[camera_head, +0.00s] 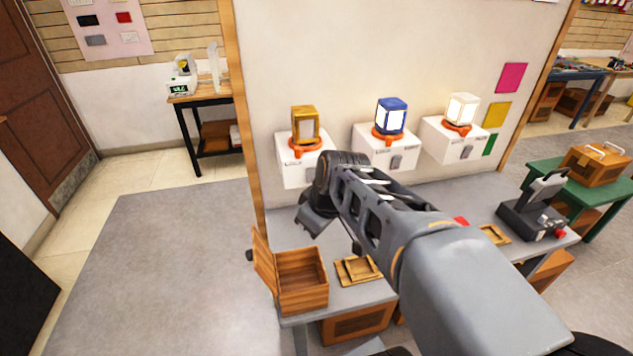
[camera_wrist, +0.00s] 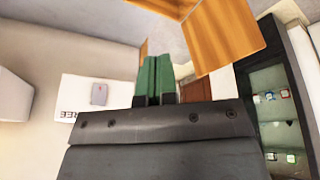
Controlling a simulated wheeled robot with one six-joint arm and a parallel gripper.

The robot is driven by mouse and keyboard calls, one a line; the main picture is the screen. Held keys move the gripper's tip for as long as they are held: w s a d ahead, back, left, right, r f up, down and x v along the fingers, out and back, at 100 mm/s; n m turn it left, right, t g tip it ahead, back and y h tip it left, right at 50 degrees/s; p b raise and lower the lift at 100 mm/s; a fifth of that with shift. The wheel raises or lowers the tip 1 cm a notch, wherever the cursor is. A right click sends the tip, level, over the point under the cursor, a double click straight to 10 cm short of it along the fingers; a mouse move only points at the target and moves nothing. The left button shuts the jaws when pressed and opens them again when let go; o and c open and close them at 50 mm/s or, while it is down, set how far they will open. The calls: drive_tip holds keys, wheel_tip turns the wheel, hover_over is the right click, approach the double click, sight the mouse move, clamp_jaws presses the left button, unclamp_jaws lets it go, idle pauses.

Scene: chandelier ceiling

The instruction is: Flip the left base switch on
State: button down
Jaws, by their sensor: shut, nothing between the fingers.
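The left base (camera_head: 293,174) is a white box on the wall with a gold lantern (camera_head: 305,124) in an orange ring on top. My arm covers its right side, and its switch is hidden in the head view. In the wrist view a white face (camera_wrist: 75,125) with upside-down lettering carries a grey switch (camera_wrist: 99,94). It looks like the left base, left of my fingers. My gripper (camera_wrist: 157,72) has green fingertips pressed together with nothing between them. They appear apart from the switch. In the head view the fingertips are not clear.
A blue lantern (camera_head: 391,116) and a white lantern (camera_head: 461,109) stand on the other two bases, each with a grey switch. Below are an open wooden box (camera_head: 302,280) and small wooden frames (camera_head: 358,270) on the grey bench. A wooden post (camera_head: 243,100) edges the wall at left.

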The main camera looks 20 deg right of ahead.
sight(312, 176)
drive_tip(key=w+d+r+n+t+y, duration=0.1)
drive_tip(key=w+d+r+n+t, duration=0.1)
drive_tip(key=w+d+r+n, duration=0.3)
drive_tip(key=shift+w+d+r+n+y, duration=0.4)
drive_tip(key=shift+w+d+n, duration=1.05)
drive_tip(key=shift+d+n, duration=1)
drive_tip(key=shift+d+m, duration=0.15)
drive_tip(key=shift+m, duration=0.1)
drive_tip(key=w+a+f+p, duration=0.1)
drive_tip(key=w+f+p, duration=0.1)
drive_tip(key=w+f, duration=0.6)
drive_tip(key=shift+w+a+f, duration=0.4)
drive_tip(key=shift+w, duration=0.05)
